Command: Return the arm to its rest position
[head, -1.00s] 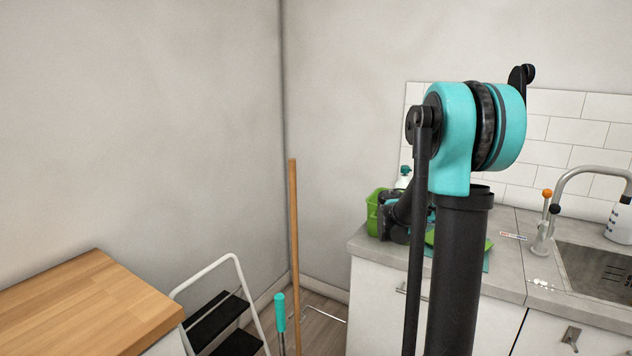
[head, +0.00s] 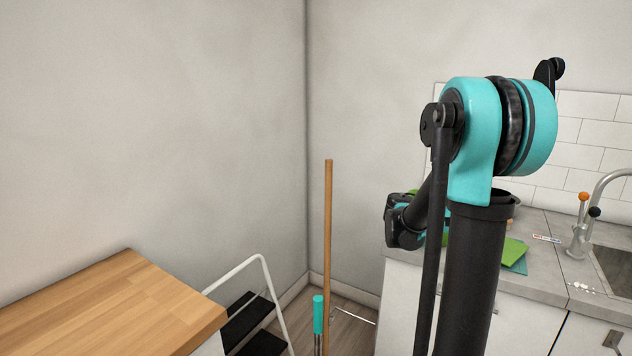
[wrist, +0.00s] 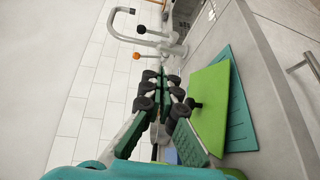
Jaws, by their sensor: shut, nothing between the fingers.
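My arm stands in the right half of the head view, its teal elbow high and its forearm folded down behind the upper link. My wrist (head: 404,222) shows left of that link, in front of the counter's corner. The fingers cannot be made out in the head view. In the wrist view my gripper (wrist: 161,78) has its green-and-black fingers together, with nothing held between them.
The counter (head: 545,225) at right carries a green board (head: 513,250), a teal mat (head: 519,266) and a faucet (head: 583,238) by the sink. A wooden tabletop (head: 110,305), step stool (head: 262,320), wooden pole (head: 327,240) and teal-handled pole (head: 318,315) stand left of my arm.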

